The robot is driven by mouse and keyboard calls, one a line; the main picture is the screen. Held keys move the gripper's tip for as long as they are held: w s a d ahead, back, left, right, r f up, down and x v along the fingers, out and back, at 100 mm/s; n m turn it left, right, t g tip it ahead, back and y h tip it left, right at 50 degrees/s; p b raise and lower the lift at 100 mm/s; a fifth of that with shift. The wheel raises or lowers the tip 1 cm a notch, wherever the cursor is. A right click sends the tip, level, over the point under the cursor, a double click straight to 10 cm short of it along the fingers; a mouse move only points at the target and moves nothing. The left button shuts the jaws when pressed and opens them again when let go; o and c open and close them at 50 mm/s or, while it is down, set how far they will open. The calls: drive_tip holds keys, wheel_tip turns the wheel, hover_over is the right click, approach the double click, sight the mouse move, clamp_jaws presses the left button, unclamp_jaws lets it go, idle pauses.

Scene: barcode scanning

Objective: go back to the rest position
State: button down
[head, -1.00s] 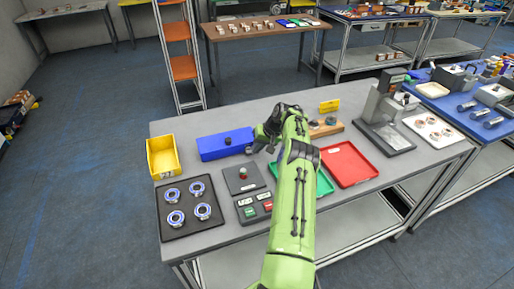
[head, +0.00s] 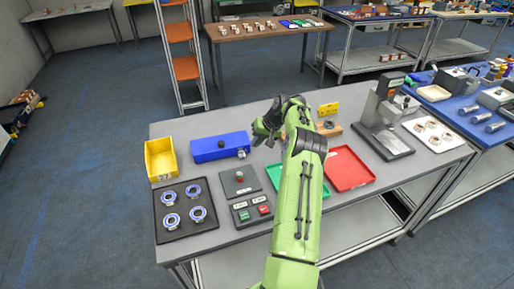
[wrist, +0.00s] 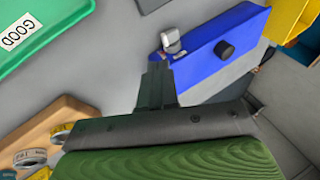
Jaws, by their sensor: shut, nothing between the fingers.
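My gripper (head: 264,132) is shut and empty, above the bench just right of the blue box (head: 206,149). In the wrist view its dark fingers (wrist: 157,88) are together, near the blue box (wrist: 205,60) but showing nothing between them. My green arm reaches across the bench and hides part of the green tray (head: 272,178).
A small grey metal piece (wrist: 172,41) is at the blue box's edge. A yellow bin (head: 160,158), a black tray of several rings (head: 168,239), button panels (head: 240,179), a red tray (head: 348,172) and a grey stand (head: 388,146) occupy the grey bench.

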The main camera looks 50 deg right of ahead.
drive_tip(key=s+d+r, duration=0.2)
drive_tip(key=s+r, duration=0.2)
drive_tip(key=r, duration=0.1)
drive_tip(key=shift+s+d, duration=0.2)
drive_tip(key=shift+d, duration=0.2)
